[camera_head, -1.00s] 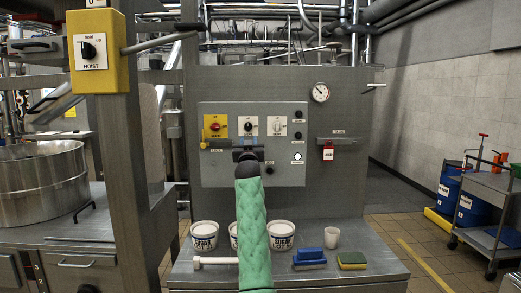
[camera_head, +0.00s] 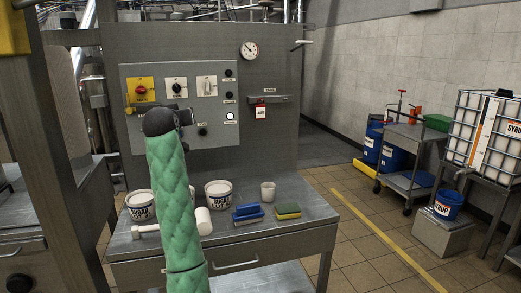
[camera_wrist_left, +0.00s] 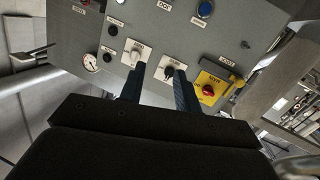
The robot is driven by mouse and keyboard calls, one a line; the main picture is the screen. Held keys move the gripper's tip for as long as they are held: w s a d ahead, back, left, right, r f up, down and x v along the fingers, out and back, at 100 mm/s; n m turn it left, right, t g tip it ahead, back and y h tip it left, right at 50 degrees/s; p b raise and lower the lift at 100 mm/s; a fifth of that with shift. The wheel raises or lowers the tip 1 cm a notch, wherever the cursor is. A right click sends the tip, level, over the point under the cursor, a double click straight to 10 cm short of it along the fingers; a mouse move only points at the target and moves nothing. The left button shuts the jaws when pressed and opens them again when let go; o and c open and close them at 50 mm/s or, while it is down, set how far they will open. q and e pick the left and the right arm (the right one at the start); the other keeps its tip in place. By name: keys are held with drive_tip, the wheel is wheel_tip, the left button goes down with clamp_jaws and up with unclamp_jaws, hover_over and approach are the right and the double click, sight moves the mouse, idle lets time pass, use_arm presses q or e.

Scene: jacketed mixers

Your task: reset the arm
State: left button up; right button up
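My left arm, in a green quilted sleeve, rises from the bottom of the head view to a dark left gripper (camera_head: 186,117) in front of the grey control panel (camera_head: 222,140). In the left wrist view its two fingers (camera_wrist_left: 158,82) are apart with nothing between them. They point at the panel face, which shows upside down. Beyond the fingertips are a pale switch (camera_wrist_left: 138,54), a black knob (camera_wrist_left: 168,72) and a red knob on a yellow plate (camera_wrist_left: 208,90). I cannot tell whether a fingertip touches the panel. My right gripper is not in view.
The steel bench (camera_head: 290,236) below holds white tubs (camera_head: 218,195), a white mallet (camera_head: 203,221), a blue brush (camera_head: 247,213), a sponge (camera_head: 288,211) and a cup (camera_head: 268,191). A steel post (camera_head: 45,120) stands left. Tiled floor is open right, before a cart (camera_head: 408,180).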

use_arm(q)
drive_tip(key=s+d+f+m+g+h, duration=0.1)
drive_tip(key=s+d+f+g, duration=0.15)
drive_tip(key=s+f, duration=0.7)
drive_tip(key=s+d+f+m+g+h, duration=0.15)
drive_tip(key=s+d+f, duration=0.4)
drive_tip(key=f, duration=0.75)
drive_tip(key=s+d+f+m+g, duration=0.1)
drive_tip(key=s+f+g, duration=0.4)
drive_tip(key=s+f, duration=1.5)
drive_tip(key=s+d+f+m+g, duration=0.1)
drive_tip(key=s+f+g, duration=0.4)
drive_tip(key=s+f, duration=1.5)
drive_tip(key=s+d, duration=0.1)
drive_tip(key=s, duration=0.5)
drive_tip(key=shift+s, duration=0.2)
